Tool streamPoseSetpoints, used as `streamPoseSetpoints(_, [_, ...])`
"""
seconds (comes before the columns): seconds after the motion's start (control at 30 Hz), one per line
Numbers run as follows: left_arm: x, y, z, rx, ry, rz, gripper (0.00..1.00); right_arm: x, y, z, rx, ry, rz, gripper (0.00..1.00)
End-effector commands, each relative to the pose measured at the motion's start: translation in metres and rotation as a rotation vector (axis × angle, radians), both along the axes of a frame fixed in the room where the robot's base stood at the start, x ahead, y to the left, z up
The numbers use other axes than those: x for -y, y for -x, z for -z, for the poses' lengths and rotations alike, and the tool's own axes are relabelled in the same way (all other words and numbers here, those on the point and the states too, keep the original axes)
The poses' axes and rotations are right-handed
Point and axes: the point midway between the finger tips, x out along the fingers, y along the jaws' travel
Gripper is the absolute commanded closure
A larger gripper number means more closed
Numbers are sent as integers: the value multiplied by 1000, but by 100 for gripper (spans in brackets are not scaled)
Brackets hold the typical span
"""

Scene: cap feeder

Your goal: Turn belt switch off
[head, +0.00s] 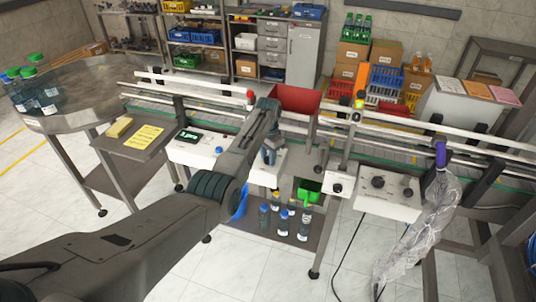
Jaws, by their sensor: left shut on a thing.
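My left arm comes in from the lower left. Its gripper (268,155) points down at the front of the middle white control box (262,178), below the conveyor. The gripper is shut on what appears to be the belt switch, a small part on this box. The jaws hide the switch, so I cannot see which way it is turned. My right gripper is not in view.
Beside it stand a white box with a green display (194,149) and, to the right, a box with dark knobs (388,196). The conveyor (400,146) runs behind. A red bin (296,101) sits above it. Bottles (303,225) stand on the lower shelf.

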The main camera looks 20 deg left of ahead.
Motion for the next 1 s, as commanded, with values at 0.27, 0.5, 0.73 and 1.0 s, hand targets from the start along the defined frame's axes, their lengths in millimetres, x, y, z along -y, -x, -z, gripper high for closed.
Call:
streamPoseSetpoints(0.27, [0,0,-3,1,-1,-260,91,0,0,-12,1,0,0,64])
streamPoseSetpoints(0.5, [0,-1,-3,1,-1,-480,91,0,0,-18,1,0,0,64])
streamPoseSetpoints(0.73, [0,-1,-2,3,-1,-652,91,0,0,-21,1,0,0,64])
streamPoseSetpoints(1.0, [0,-1,-2,3,-1,-777,91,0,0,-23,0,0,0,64])
